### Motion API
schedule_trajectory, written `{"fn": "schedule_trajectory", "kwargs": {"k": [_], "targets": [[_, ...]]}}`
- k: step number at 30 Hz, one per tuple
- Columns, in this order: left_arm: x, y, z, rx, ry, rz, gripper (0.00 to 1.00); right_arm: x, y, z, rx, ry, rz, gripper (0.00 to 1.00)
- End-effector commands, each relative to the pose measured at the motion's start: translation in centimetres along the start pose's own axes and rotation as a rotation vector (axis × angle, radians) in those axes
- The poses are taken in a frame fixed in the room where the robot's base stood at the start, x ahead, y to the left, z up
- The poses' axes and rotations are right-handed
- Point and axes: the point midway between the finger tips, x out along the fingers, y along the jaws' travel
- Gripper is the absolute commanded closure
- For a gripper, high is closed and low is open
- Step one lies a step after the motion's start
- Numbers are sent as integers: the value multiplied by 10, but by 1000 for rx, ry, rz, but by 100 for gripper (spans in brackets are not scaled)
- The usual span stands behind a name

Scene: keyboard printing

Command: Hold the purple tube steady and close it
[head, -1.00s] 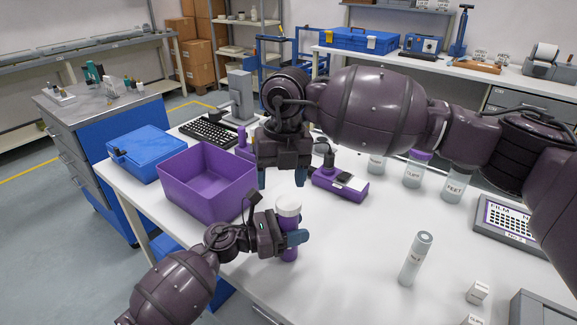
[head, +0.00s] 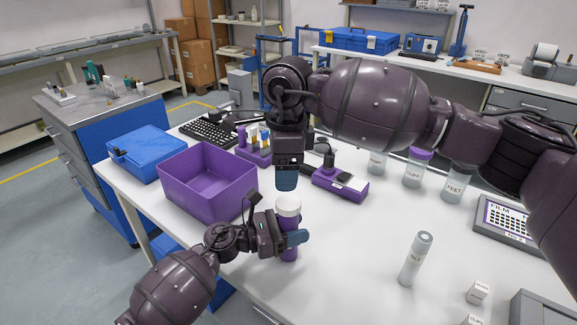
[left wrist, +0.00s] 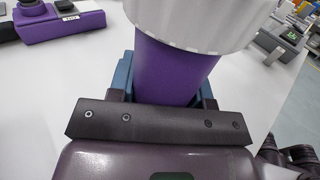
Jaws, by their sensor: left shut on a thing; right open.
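The purple tube (head: 289,246) stands upright on the white table with a white cap (head: 288,203) on its top. In the left wrist view, the purple tube (left wrist: 172,68) sits between the fingers, and the white cap (left wrist: 195,20) is partly cut off by the top edge. My left gripper (head: 293,240) is shut on the tube's body below the cap. My right gripper (head: 287,180) hangs pointing down just above the cap, apart from it. It is open and empty, though seen edge-on in the head view, so one finger hides the other.
An open purple bin (head: 210,205) stands left of the tube. Behind are a purple device (head: 340,186) and a small purple rack (head: 255,155). Labelled jars (head: 413,170) line the back. The table's front middle is clear.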

Motion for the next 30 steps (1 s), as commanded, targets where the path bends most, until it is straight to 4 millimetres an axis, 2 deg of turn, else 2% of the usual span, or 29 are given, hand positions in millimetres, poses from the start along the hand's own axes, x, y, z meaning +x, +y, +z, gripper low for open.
{"fn": "schedule_trajectory", "kwargs": {"k": [21, 30], "targets": [[0, 0, 0, 0, 0, 0, 100, -2, 0, -7, -1024, 41, 23, 34], [0, 0, 0, 0, 0, 0, 100, -2, 0, -8, -1219, 41, 30, 34]]}}
